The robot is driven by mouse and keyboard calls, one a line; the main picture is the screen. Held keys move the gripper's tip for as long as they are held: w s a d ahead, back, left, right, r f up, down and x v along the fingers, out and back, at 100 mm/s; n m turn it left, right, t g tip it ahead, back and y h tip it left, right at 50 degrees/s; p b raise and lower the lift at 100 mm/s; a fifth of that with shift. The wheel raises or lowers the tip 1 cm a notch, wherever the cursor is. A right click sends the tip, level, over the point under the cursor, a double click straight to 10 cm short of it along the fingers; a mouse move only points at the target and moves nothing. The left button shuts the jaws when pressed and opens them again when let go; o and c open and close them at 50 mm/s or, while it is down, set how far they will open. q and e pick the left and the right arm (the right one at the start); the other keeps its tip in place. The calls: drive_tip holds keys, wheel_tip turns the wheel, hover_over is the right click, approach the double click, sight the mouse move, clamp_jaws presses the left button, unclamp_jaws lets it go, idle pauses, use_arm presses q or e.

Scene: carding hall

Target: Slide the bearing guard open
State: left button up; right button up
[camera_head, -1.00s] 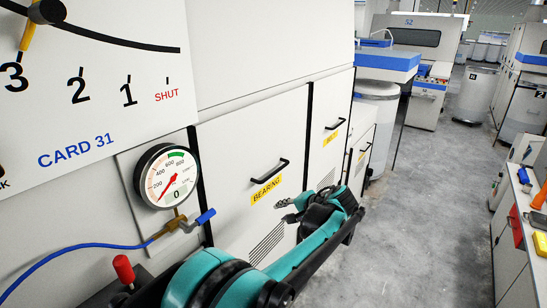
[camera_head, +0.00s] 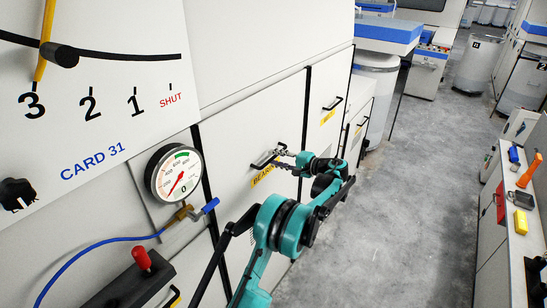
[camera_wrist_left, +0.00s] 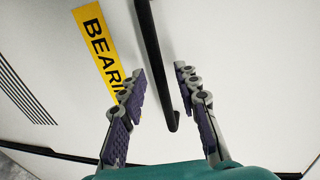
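The bearing guard (camera_head: 235,140) is a pale panel with a yellow label reading BEARING (camera_wrist_left: 100,45) and a black bar handle (camera_head: 265,160). My left gripper (camera_head: 281,159) is at the handle's near right end in the head view. In the left wrist view the gripper (camera_wrist_left: 160,90) is open, its two purple-padded fingers apart with the black handle (camera_wrist_left: 155,60) between them. Clear gaps show on both sides of the handle. The left finger overlaps the end of the label. My right gripper is not in view.
A gauge (camera_head: 174,174) with a blue-handled valve (camera_head: 210,206) and blue hose is on the left. A red-knobbed lever (camera_head: 142,258) stands below it. A neighbouring panel (camera_head: 325,105) has its own handle. A bench (camera_head: 522,245) with tools is at right; the grey floor between is clear.

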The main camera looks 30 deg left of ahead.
use_arm(q)
drive_tip(key=shift+x, duration=0.85)
clamp_jaws()
drive_tip(key=shift+f, duration=0.1)
